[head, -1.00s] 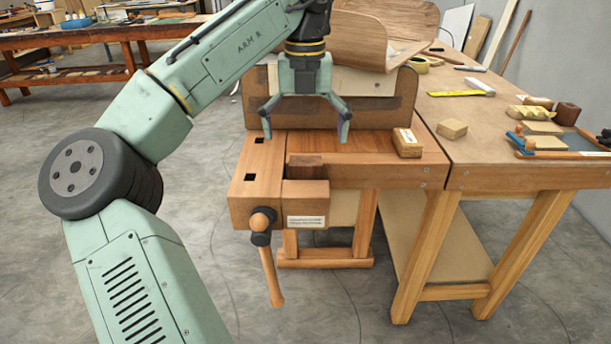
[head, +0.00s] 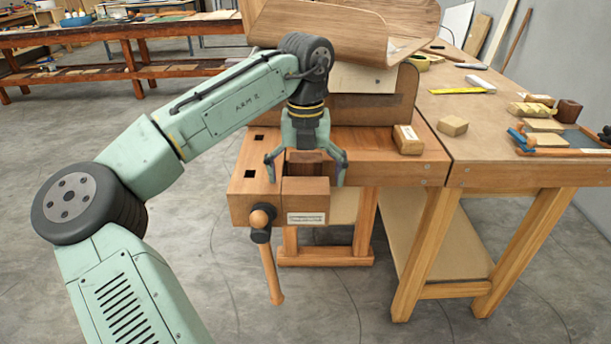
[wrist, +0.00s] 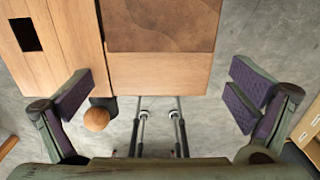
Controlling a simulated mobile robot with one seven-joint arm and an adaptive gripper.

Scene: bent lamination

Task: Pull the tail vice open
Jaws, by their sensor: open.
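The tail vice (head: 305,192) is a wooden block with a white label at the bench's front left. A darker brown pad (head: 304,168) sits behind its top; I cannot tell whether there is a gap there. Its handle (head: 270,270) hangs down from a black hub, with a round wooden knob above. My gripper (head: 306,172) points down over the vice, its fingers spread to either side of the block. In the wrist view the vice block (wrist: 160,72) lies between the open fingers, apart from both. The handle knob (wrist: 97,118) shows near the left finger.
The workbench (head: 385,172) has square dog holes at its left. A bent wooden sheet (head: 345,30) stands on a form behind my gripper. A small wooden block (head: 408,140) lies to the right. Another bench with tools adjoins at right. The floor in front is clear.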

